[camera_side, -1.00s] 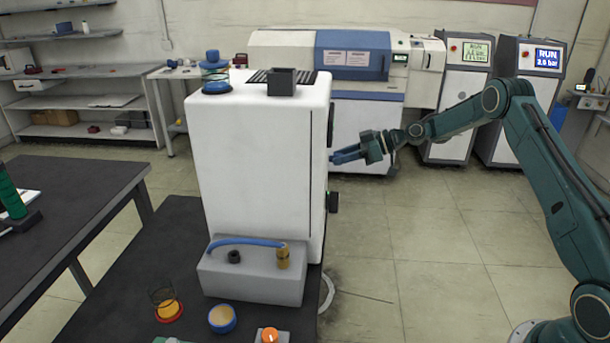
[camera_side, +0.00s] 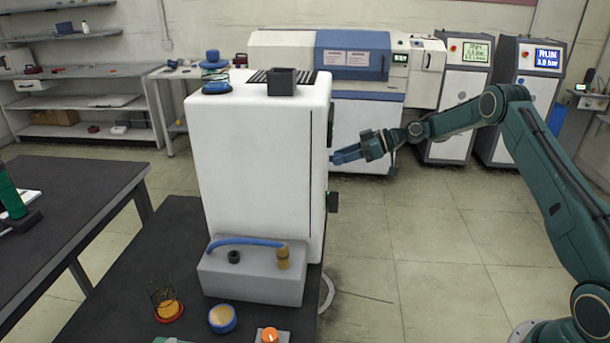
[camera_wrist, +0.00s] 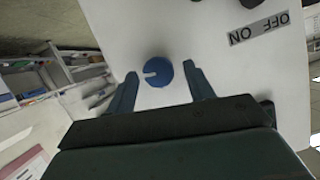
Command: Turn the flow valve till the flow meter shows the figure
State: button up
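The flow valve is most likely the round blue knob (camera_wrist: 158,72) with a white pointer line, on the white face of the instrument (camera_wrist: 205,35) in the wrist view. My gripper (camera_wrist: 159,80) is open, with one finger on each side of the knob and a gap to each. In the side view my gripper (camera_side: 340,157) is at the right side of the white instrument cabinet (camera_side: 255,150). The knob is hidden there by the cabinet's edge. I cannot make out a flow meter figure in either view.
An OFF/ON label (camera_wrist: 259,28) is on the instrument face. A grey block (camera_side: 250,278) with a blue tube stands before the cabinet. A jar with orange contents (camera_side: 168,308) and a blue-rimmed dish (camera_side: 222,319) are on the dark bench.

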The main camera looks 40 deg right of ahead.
jog(key=v, duration=1.4)
jog(key=shift+w+a+r, duration=0.1)
jog(key=shift+w, duration=0.05)
